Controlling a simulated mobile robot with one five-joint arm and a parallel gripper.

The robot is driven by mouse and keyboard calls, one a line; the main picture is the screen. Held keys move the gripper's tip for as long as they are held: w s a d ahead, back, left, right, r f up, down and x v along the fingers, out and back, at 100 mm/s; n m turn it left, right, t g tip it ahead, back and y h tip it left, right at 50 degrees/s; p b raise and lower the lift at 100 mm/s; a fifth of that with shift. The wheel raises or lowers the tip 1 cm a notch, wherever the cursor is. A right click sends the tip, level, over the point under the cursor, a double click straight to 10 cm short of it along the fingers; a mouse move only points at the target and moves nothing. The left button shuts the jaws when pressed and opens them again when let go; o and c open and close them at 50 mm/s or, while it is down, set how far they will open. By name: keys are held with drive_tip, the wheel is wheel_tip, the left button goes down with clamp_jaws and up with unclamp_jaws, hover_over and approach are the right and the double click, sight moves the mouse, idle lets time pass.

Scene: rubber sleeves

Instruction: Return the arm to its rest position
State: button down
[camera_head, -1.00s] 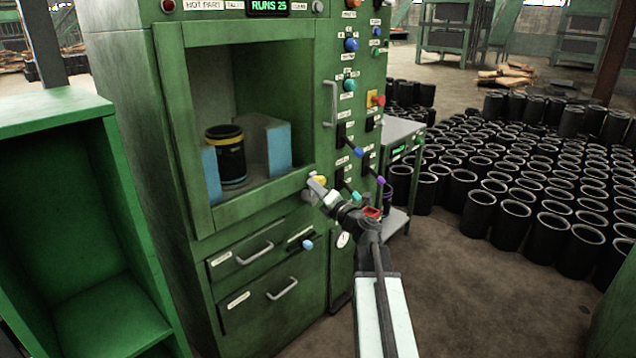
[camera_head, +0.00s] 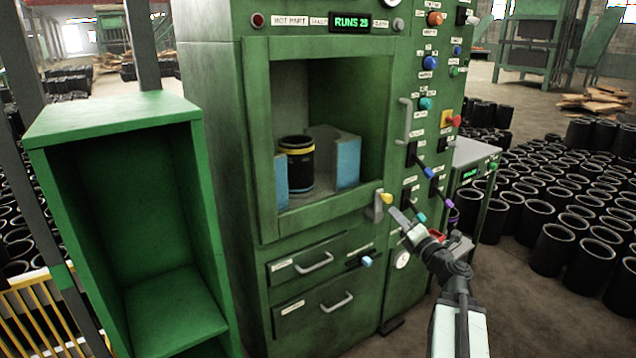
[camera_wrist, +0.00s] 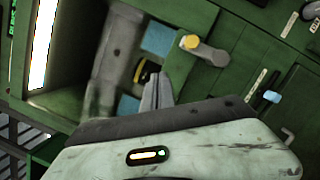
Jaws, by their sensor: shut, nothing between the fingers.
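My arm reaches up from the bottom right of the head view, and my gripper (camera_head: 396,216) is shut and empty. It is in front of the green machine (camera_head: 218,150), just below and right of the yellow-tipped lever beside the chamber. In the wrist view the closed fingers (camera_wrist: 157,92) point toward the chamber opening. Inside the chamber stands a black sleeve (camera_head: 297,168) with a yellow band, upright between two blue-faced blocks (camera_head: 347,172). The sleeve shows only partly in the wrist view (camera_wrist: 146,72).
The yellow-tipped lever (camera_head: 386,199) is close to my gripper. Drawer handles (camera_head: 316,263) stick out below the chamber. A side table (camera_head: 472,153) stands right of the machine, with many black sleeves (camera_head: 560,215) on the floor beyond. An empty green cabinet (camera_head: 118,110) stands at left.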

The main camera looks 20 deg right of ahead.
drive_tip(key=a+f+n+g+y, duration=0.35)
drive_tip(key=a+f+n, duration=0.35)
drive_tip(key=a+n, duration=0.35)
drive_tip(key=a+f+n+g+y, duration=0.2)
drive_tip(key=a+f+n+g, duration=0.35)
drive_tip(key=a+n, duration=0.55)
drive_tip(key=s+a+f+n+g+h, duration=0.45)
drive_tip(key=s+f+n, duration=0.25)
drive_tip(key=n, duration=0.4)
drive_tip(key=s+a+f+n+g+h, duration=0.3)
drive_tip(key=s+f+n+g, duration=0.4)
drive_tip(key=n, duration=0.5)
wheel_tip(320, 180, up, 25)
drive_tip(key=t+p, duration=0.1)
drive_tip(key=p, duration=2.4)
drive_tip(key=shift+w+n+p, duration=0.15)
drive_tip(key=shift+n+p, duration=0.15)
drive_tip(key=shift+n, duration=0.15)
